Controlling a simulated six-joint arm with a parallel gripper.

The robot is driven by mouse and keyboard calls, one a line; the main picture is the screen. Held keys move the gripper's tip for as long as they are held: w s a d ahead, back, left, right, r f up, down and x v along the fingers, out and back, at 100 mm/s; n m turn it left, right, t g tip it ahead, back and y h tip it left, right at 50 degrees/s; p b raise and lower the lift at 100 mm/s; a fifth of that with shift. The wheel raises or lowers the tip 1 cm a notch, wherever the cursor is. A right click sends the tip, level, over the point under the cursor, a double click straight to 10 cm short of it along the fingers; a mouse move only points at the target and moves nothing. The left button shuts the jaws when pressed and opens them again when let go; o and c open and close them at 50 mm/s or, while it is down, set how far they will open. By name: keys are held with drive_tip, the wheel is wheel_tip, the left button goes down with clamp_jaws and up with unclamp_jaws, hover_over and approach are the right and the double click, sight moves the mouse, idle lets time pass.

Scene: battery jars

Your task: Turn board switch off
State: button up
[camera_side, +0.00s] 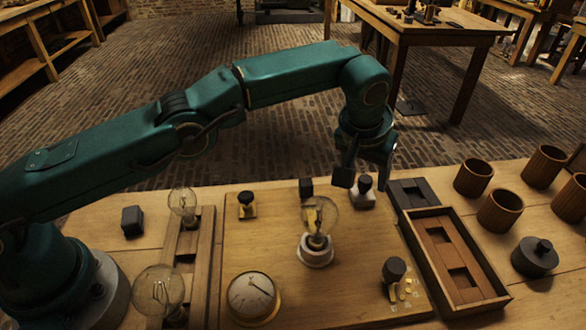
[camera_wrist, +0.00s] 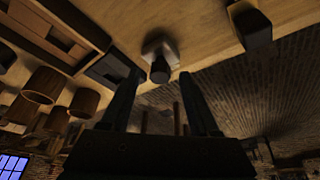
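The wooden board (camera_side: 280,200) carries several fittings, and I cannot tell for sure which is its switch. A black knob (camera_side: 364,184) on a pale base (camera_side: 362,200) stands at its far right edge; the knob also shows in the wrist view (camera_wrist: 160,71). A black-handled fitting with brass contacts (camera_side: 395,271) sits at the near right, and a smaller black-and-brass one (camera_side: 247,203) at the far left. My gripper (camera_side: 364,177) is open and points down, its fingers either side of the far-right knob. In the wrist view the knob lies between the fingertips (camera_wrist: 160,78), with no clear contact.
A glass bulb (camera_side: 318,217) and a round dial (camera_side: 252,297) stand on the board. A black block (camera_side: 306,187) is left of my gripper. A wooden tray (camera_side: 455,265), several brown jars (camera_side: 473,178) and a dark lidded pot (camera_side: 535,257) stand to the right.

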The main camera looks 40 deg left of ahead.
drive_tip(key=shift+v, duration=2.55)
